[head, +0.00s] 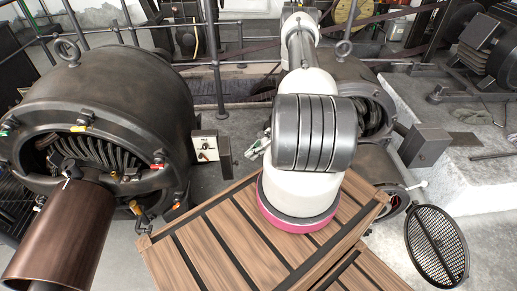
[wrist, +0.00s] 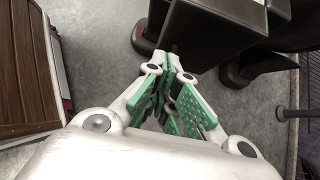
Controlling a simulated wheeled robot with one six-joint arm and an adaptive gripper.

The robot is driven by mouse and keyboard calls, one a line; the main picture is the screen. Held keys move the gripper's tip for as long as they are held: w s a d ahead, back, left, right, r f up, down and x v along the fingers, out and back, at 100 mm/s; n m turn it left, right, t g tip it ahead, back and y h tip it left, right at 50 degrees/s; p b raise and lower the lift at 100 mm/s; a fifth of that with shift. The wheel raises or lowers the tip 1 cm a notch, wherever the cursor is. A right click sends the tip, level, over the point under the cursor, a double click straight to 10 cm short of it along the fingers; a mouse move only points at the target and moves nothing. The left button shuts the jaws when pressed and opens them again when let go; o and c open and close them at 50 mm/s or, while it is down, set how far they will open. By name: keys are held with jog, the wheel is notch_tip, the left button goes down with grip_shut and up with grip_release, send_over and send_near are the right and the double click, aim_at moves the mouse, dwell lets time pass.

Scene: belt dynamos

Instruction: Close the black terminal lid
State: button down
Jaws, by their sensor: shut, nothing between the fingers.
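In the head view, a cream terminal panel (head: 205,148) with small switches sits on the right flank of the large left dynamo (head: 140,85). A dark plate, apparently its black lid (head: 225,157), stands swung out at the panel's right side. My gripper (head: 261,143) shows only partly, just right of the lid, mostly hidden behind my arm. In the wrist view my gripper (wrist: 169,62) has its green-padded fingers together and empty. The tips are close to the lower edge of a dark boxy part (wrist: 215,35), probably the lid and box. I cannot tell whether they touch.
A second dynamo (head: 372,110) stands behind my arm, with a dark box (head: 425,145) and a round mesh cover (head: 436,246) swung out at its right. Metal railings (head: 217,75) run behind. Grey floor (wrist: 105,25) is clear beside the fingers.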

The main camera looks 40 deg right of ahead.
aim_at(232, 164)
jog(key=w+a, duration=0.1)
jog(key=w+a+f, duration=0.1)
jog(key=a, duration=0.1)
jog(key=w+a, duration=0.1)
jog(key=a, duration=0.1)
jog(key=shift+f, duration=0.4)
jog(key=shift+s+a, duration=0.1)
